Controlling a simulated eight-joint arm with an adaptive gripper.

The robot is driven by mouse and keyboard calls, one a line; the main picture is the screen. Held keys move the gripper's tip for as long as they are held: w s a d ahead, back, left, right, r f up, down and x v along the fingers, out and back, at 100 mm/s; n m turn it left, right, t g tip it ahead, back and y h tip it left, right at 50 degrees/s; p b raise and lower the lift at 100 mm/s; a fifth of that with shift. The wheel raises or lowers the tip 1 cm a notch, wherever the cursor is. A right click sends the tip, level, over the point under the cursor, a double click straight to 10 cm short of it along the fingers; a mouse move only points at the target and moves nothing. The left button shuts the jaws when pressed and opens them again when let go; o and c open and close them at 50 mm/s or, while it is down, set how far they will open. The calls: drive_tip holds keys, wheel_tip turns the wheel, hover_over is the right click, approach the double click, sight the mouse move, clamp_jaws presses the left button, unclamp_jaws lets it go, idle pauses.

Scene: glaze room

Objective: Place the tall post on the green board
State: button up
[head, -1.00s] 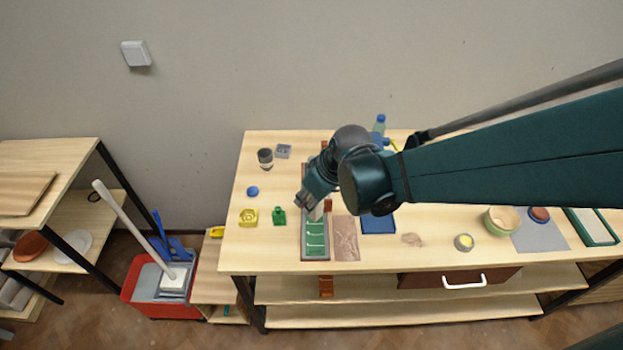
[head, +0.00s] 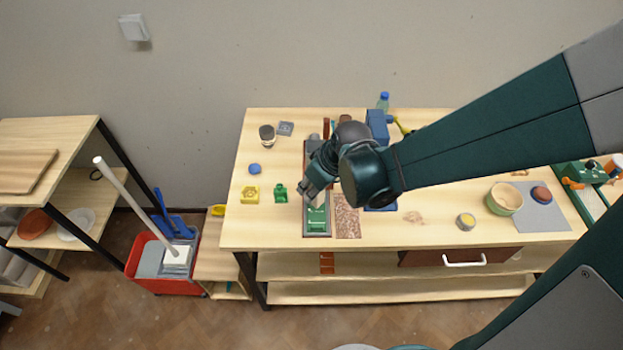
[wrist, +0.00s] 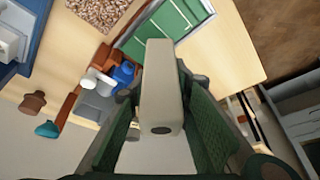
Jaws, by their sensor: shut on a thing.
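The green board (head: 316,227) is a long panel with pale lines in a dark frame near the table's front edge. It also shows in the wrist view (wrist: 178,22), beyond the post. The tall post (wrist: 160,80) is a beige-grey block held between my fingers in the wrist view. My gripper (head: 309,196) is shut on it, over the back part of the board in the head view. The post is mostly hidden there by my gripper. I cannot tell whether the post touches the board.
A brown speckled panel (head: 347,222) lies right of the board. A green block (head: 281,194) and a yellow block (head: 250,195) stand to its left. A dark cup (head: 267,136) is further back. A bowl (head: 505,198) stands at the right. The table's front left is clear.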

drive_tip(key=shift+f, duration=0.1)
drive_tip(key=shift+f+b, duration=0.3)
drive_tip(key=shift+f, duration=1.65)
drive_tip(key=shift+f, duration=0.2)
drive_tip(key=o, duration=1)
drive_tip(key=shift+r, duration=0.35)
drive_tip(key=shift+p+v, duration=0.9)
drive_tip(key=shift+v, duration=4.95)
drive_tip(key=shift+s, duration=0.1)
drive_tip(key=shift+d, duration=0.15)
